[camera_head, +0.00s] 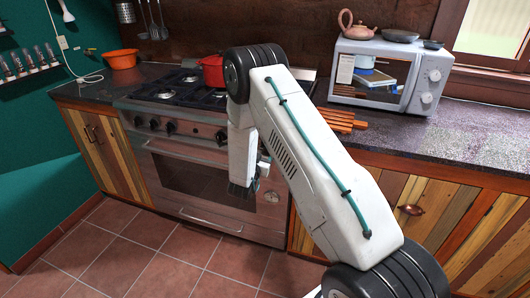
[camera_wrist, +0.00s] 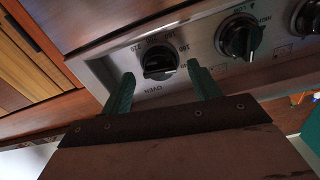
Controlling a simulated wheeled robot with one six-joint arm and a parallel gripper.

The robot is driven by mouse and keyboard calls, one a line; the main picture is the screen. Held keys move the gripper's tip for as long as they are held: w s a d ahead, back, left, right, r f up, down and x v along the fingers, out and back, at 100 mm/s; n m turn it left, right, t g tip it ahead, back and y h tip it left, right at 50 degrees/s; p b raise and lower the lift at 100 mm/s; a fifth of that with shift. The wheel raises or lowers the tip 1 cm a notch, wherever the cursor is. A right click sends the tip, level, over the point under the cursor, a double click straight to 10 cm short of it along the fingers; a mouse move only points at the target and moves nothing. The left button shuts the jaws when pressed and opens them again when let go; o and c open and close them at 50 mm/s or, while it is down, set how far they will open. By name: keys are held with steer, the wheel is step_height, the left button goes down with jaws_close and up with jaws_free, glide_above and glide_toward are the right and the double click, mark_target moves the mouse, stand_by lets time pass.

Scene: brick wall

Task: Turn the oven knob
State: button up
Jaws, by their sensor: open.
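The oven knob (camera_wrist: 158,62) is black and round, on the steel panel beside the upside-down word OVEN and a ring of numbers. In the wrist view my gripper (camera_wrist: 161,70) is open, with one green finger on each side of the knob in the picture. I cannot tell whether the fingers touch it or how far in front of it they are. In the head view the steel oven (camera_head: 190,180) stands behind my arm, and my gripper (camera_head: 244,189) hangs in front of its right part. My arm appears to hide the oven knob there.
Further black knobs (camera_wrist: 238,38) sit to the right in the wrist view. A red pot (camera_head: 211,71) is on the stove, and an orange bowl (camera_head: 121,59) is on the left counter. A microwave (camera_head: 386,77) and wooden sticks (camera_head: 340,119) are on the right counter. The tiled floor in front is clear.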

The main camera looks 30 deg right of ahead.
steer(key=shift+x, duration=0.8)
steer(key=c, duration=1)
steer(key=shift+o, duration=0.2)
